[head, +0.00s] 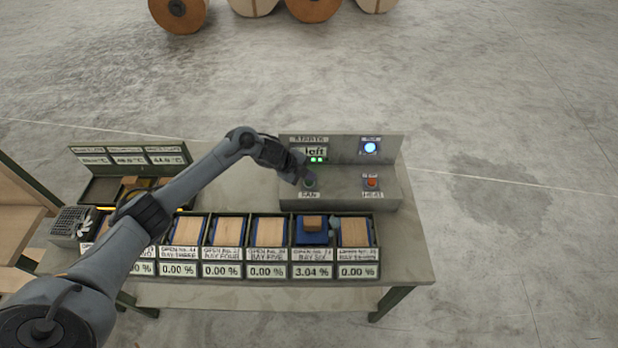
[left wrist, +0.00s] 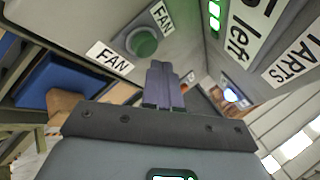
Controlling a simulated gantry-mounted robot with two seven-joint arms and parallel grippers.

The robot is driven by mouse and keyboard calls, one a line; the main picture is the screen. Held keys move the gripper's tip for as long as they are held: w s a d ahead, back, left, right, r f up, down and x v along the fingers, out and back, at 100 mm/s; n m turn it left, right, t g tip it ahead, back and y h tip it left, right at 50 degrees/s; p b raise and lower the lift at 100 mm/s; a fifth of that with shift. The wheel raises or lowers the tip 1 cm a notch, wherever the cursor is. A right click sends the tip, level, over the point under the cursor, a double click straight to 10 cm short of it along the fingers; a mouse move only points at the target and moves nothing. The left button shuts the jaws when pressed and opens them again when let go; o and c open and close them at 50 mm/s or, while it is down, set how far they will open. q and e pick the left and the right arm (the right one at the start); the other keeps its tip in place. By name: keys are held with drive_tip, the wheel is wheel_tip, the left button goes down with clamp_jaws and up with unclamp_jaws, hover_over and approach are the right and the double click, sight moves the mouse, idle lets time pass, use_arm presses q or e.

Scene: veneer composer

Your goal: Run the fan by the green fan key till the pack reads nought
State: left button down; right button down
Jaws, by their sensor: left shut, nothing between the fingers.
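The green fan key (head: 310,184) sits on the grey control panel (head: 350,186), above a FAN label. In the left wrist view the green key (left wrist: 142,42) is round, in a dark ring, with FAN labels beside it. My left gripper (head: 304,173) is shut and empty, right by the key. In the left wrist view its fingertips (left wrist: 164,70) lie just beside the key; contact cannot be told. The bay six display (head: 313,271) reads 3.04 %. A small wooden pack (head: 313,222) sits on blue in that bay. My right gripper is not in view.
A red-orange key (head: 371,183) sits right of the green one, and a lit blue-white lamp (head: 370,147) above it. Two green lights (head: 316,160) glow under a sign reading "left". A grey grilled box (head: 70,222) stands far left. Other readable bays show 0.00 %.

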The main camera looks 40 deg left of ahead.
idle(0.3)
use_arm(q)
wheel_tip(320, 180, up, 5)
drive_tip(key=p, duration=0.4)
drive_tip(key=shift+p, duration=0.3)
idle(0.6)
idle(0.7)
